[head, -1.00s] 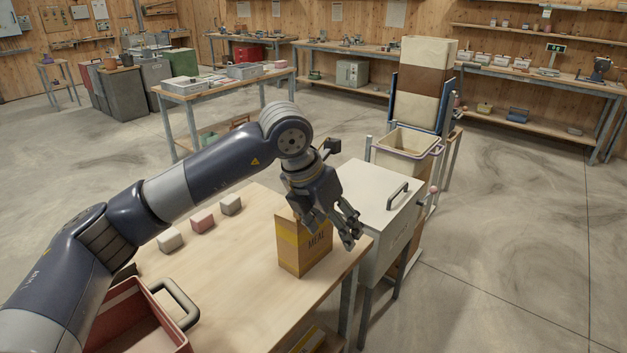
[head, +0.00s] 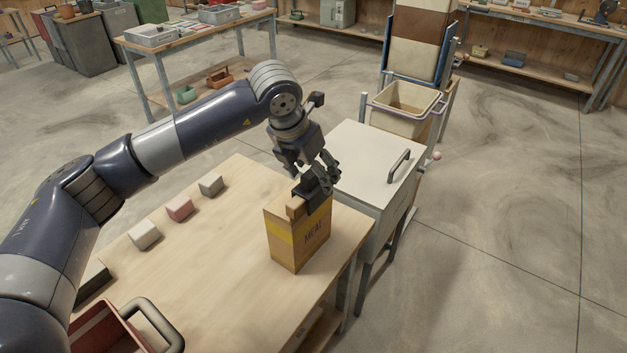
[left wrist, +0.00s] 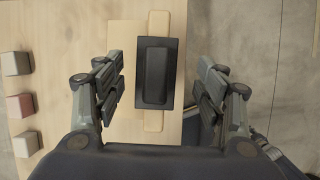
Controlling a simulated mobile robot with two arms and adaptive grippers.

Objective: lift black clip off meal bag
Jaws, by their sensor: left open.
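The meal bag (head: 298,240) is a tan and yellow box-like bag marked MEAL, upright on the wooden table. The black clip (head: 313,188) sits across its folded top. In the left wrist view the clip (left wrist: 155,72) is a dark block over the pale fold (left wrist: 157,24), between the two fingers. My left gripper (head: 322,178) is open just above the clip, and its fingers partly cover the clip in the head view. In the left wrist view my left gripper (left wrist: 163,85) has a finger on each side, with gaps to the clip. My right gripper is out of view.
Three small blocks, pale (head: 145,235), pink (head: 179,208) and grey (head: 210,185), sit in a row on the table (head: 220,285). A red bin (head: 110,335) with a dark handle is at the front left. A white lidded cabinet (head: 365,160) stands beyond the bag.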

